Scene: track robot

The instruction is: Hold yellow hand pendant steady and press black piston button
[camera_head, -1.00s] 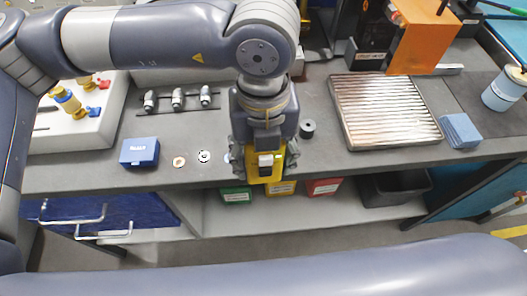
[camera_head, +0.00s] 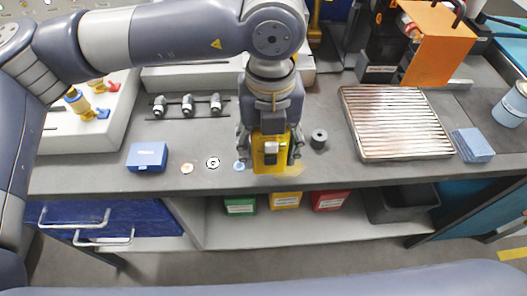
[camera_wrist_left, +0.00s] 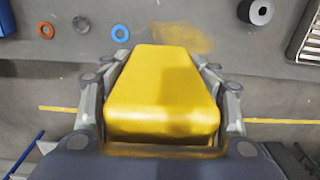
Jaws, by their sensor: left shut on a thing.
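The yellow hand pendant (camera_head: 261,161) is in my left gripper (camera_head: 269,148), over the front part of the bench. The pendant's broad face fills the middle of the left wrist view (camera_wrist_left: 163,95), with a finger of the left gripper (camera_wrist_left: 160,72) along each side. A small grey and black part shows on the pendant in the head view; I cannot make out a piston button there. A black round piece with a hole (camera_head: 319,138) stands on the bench just right of the gripper. My right gripper is out of view.
A blue box (camera_head: 147,156) and small rings, one orange (camera_head: 187,169) and one blue (camera_head: 239,166), lie to the left. A ribbed metal plate (camera_head: 396,122) and a blue block (camera_head: 472,145) are to the right. Coloured bins (camera_head: 286,200) sit below the bench edge.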

